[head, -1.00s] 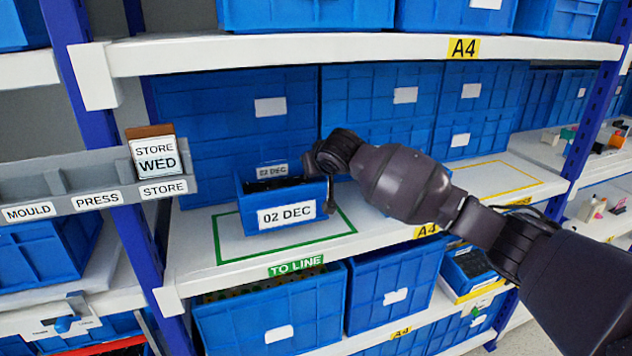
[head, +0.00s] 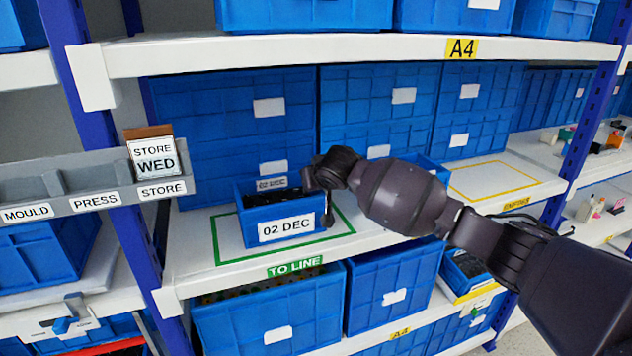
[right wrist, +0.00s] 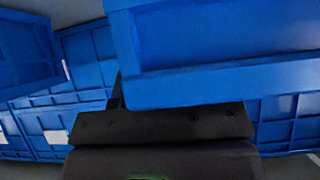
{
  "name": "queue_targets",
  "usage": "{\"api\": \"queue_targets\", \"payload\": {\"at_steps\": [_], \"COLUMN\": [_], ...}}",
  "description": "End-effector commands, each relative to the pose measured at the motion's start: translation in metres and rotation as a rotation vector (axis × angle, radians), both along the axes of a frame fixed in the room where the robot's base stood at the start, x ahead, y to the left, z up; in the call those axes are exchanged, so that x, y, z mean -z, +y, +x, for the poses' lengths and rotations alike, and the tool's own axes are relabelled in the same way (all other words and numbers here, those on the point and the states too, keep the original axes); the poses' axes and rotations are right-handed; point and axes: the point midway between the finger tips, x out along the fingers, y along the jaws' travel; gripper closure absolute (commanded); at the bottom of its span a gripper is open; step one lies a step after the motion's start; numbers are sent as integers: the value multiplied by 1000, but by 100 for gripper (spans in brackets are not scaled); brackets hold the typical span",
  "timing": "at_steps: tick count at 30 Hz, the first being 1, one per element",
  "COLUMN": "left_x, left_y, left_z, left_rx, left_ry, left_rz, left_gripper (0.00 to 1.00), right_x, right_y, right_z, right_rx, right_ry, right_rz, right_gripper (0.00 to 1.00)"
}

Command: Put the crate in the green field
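The crate (head: 241,222) is a small open blue box labelled 02 DEC, with dark contents. In the head view it stands upright within the green outline of the green field (head: 220,240), on the white shelf above the TO LINE tag. Whether its base touches the shelf is hard to tell. My right gripper (head: 318,200) is at the crate's right wall and looks shut on it, with one dark finger hanging outside. In the right wrist view the blue crate (right wrist: 220,85) fills the space right above my gripper; the far finger is hidden. My left gripper is not in view.
Large blue bins (head: 225,120) stand close behind the crate. The A4 shelf (head: 330,50) hangs above. A yellow outlined field (head: 495,182) to the right is empty. A grey rail (head: 90,185) with a STORE WED card (head: 153,158) is at the left.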

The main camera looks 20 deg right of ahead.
Motion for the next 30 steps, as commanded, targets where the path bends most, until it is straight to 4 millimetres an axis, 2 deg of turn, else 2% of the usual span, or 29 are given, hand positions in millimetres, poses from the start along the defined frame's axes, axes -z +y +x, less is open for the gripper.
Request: {"api": "queue_targets", "payload": {"at_steps": [8,21,30], "left_x": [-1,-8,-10], "left_y": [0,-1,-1], "left_z": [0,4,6], "left_rx": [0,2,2], "left_ry": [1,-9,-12], "left_rz": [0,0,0], "left_gripper": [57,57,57], "right_x": [-13,-56,-73], "right_y": [0,-3,-4], "right_z": [-13,-71,-94], "right_rx": [-2,-1,1], "right_ry": [-1,-1,-1], "right_rz": [1,0,1], "right_gripper": [62,62,62]}}
